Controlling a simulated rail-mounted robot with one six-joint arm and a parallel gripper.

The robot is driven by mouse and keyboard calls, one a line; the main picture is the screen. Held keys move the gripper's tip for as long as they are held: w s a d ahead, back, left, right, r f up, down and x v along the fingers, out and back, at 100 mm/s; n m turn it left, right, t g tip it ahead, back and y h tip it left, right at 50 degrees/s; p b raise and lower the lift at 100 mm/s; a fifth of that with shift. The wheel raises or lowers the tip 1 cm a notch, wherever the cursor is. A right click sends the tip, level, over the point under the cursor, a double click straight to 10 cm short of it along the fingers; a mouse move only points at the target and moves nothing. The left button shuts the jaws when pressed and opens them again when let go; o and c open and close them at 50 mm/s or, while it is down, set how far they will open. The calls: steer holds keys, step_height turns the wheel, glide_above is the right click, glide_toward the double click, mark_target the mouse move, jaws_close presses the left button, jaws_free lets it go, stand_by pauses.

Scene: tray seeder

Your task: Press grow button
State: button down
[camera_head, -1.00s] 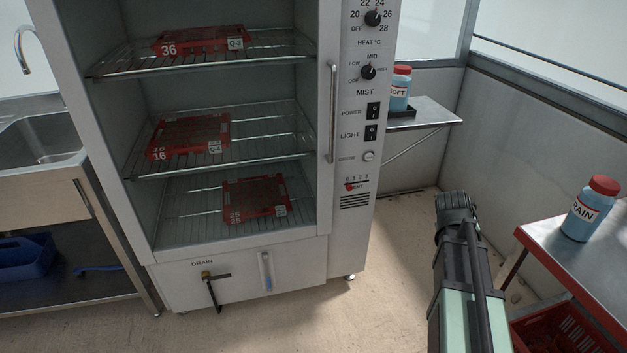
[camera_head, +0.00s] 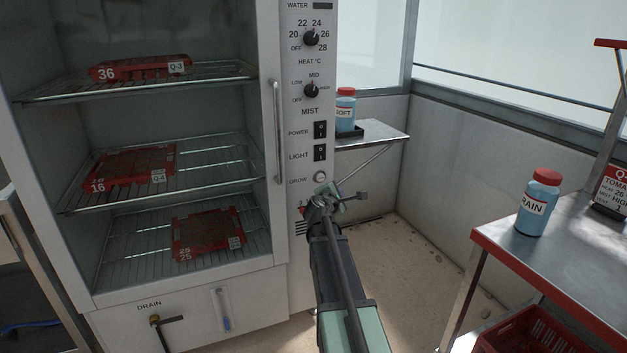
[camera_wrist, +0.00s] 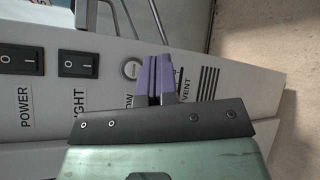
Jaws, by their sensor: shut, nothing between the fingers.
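The grow button (camera_head: 320,177) is a small round pale button with a ring, on the front panel of the cabinet (camera_head: 298,130), under the light switch. In the wrist view, the button (camera_wrist: 132,69) shows beside my gripper's purple fingers (camera_wrist: 156,72), which are closed together and empty. The fingertips lie just to the right of the button in that view. In the head view, my gripper (camera_head: 325,190) is close below the button. I cannot tell whether the fingers touch the panel. The fingers hide part of the GROW label and vent scale in the wrist view.
The power switch (camera_head: 320,129) and light switch (camera_head: 320,153) sit above the button. The open cabinet holds red trays (camera_head: 207,233) on wire shelves. A shelf with the SOFT bottle (camera_head: 345,111) is right of the panel. A table with the RAIN bottle (camera_head: 538,203) stands further right.

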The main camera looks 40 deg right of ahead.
mark_target(320, 177)
steer(key=shift+w, duration=0.1)
steer(key=shift+w+d, duration=0.35)
steer(key=shift+w, duration=1.05)
steer(key=shift+w+d, duration=0.3)
steer(key=shift+w, duration=1.1)
steer(key=shift+w+d, duration=0.35)
steer(key=shift+w, duration=1.05)
steer(key=shift+w+d, duration=0.1)
steer(key=shift+w, duration=0.3)
steer(key=shift+w+d, duration=0.1)
steer(key=shift+w, duration=0.35)
steer(key=shift+s, duration=0.1)
steer(key=shift+s+a, duration=0.2)
steer(key=shift+s, duration=0.6)
steer(key=shift+s, duration=0.1)
